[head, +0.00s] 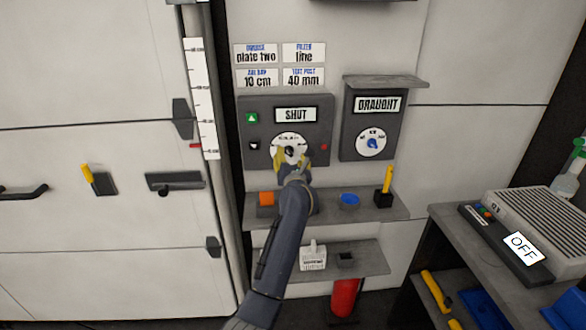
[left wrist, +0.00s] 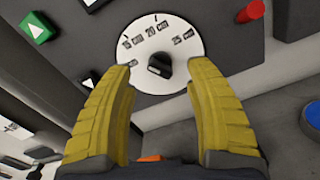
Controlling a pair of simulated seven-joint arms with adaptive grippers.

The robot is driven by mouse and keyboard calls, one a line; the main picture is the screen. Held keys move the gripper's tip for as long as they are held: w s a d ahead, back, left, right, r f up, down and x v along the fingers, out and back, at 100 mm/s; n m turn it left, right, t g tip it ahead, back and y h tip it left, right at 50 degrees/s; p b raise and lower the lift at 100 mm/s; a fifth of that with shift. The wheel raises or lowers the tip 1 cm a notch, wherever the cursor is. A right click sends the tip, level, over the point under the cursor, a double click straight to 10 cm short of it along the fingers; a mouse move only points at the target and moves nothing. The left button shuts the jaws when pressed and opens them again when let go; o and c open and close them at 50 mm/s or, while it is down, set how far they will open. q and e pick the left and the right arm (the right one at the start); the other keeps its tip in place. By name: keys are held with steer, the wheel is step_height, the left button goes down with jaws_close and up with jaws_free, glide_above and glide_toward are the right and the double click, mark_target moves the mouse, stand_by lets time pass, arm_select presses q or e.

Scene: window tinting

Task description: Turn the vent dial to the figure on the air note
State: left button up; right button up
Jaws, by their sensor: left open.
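A white dial (head: 290,143) with a black knob sits on a grey wall panel (head: 262,107) under a "SHUT" display (head: 295,115). In the left wrist view the dial face (left wrist: 157,40) carries several cm figures, partly blurred, and its black knob (left wrist: 158,66) stands near the centre. My left gripper (head: 292,160) is in front of the dial's lower part. Its yellow fingers (left wrist: 159,78) are open, apart on either side below the knob, with nothing between them. The note reading "10 cm" (head: 257,80), with a small blue heading, is above the panel. My right gripper is out of view.
A "DRAUGHT" panel (head: 355,127) with a blue-knobbed dial (head: 372,143) is to the right, under a small ledge (head: 386,82). A red button (left wrist: 251,11) is beside the dial.

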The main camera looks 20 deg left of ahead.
arm_select(q)
steer(key=v, duration=0.8)
steer(key=m, duration=0.7)
glide_toward(290, 153)
steer(key=x, duration=1.1)
steer(key=shift+f, duration=0.1)
stand_by(0.4)
